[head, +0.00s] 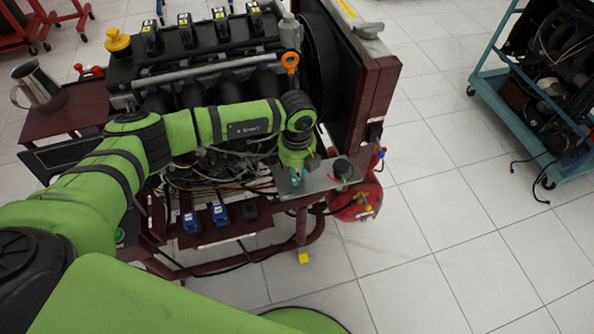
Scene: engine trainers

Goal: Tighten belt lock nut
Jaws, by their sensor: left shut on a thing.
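My left arm reaches in from the left across the front of the engine trainer (215,70). My left gripper (293,180) points down at the grey metal plate (318,184) at the engine's front right corner. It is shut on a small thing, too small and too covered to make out. I cannot pick out the belt lock nut; the arm and gripper hide part of that area. My right gripper is not in view.
A black round knob (342,168) stands on the plate, right of the gripper. A red tank (356,203) hangs below. Blue switches (219,214) sit on a lower shelf. A metal jug (37,86) stands at left. A teal cart (540,115) is at right; the tiled floor between is clear.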

